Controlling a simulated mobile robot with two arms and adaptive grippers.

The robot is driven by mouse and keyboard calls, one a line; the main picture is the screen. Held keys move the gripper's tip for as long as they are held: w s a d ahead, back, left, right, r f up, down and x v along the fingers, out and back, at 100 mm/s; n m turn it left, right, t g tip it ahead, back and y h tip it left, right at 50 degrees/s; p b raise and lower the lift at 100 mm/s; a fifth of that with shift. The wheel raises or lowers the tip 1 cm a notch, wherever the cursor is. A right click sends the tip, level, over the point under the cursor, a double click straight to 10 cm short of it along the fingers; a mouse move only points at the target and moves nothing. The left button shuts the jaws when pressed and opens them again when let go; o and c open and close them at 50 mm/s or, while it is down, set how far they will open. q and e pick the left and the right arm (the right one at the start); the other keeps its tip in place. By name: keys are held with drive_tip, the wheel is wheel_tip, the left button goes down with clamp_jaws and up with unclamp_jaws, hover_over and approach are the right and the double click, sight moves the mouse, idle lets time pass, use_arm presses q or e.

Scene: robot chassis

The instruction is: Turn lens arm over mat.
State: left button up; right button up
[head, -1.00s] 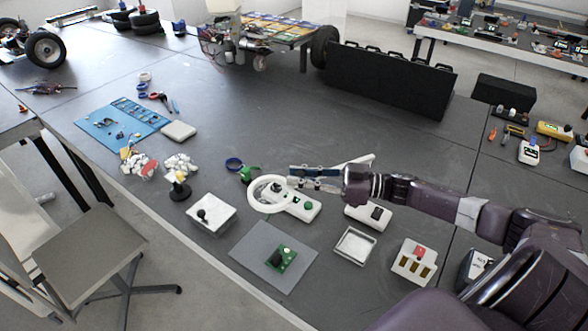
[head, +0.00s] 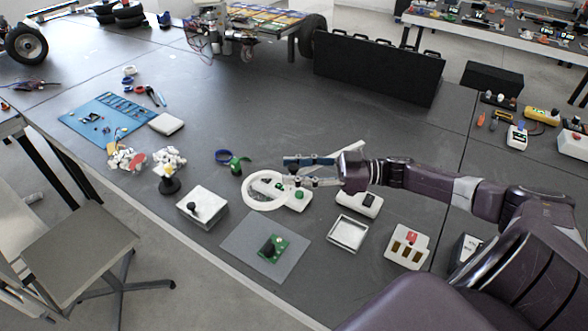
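The lens arm carries a white ring magnifier (head: 249,201), which lies to the left of its white base (head: 299,203) with a green part. The grey mat (head: 238,247) lies in front of the ring, and a green circuit board (head: 280,243) with a black part is on it. The ring is behind the mat in the picture, not over it. My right gripper (head: 289,170) is above and just behind the ring and base, its fingers spread apart and pointing left. I cannot tell whether it touches the lens arm. My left gripper is not in view.
A white box with a black knob (head: 203,206) stands left of the mat. A square metal tray (head: 348,233) and a white switch box (head: 407,246) stand to its right.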

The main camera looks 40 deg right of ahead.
drive_tip(key=v, duration=1.2)
idle(0.6)
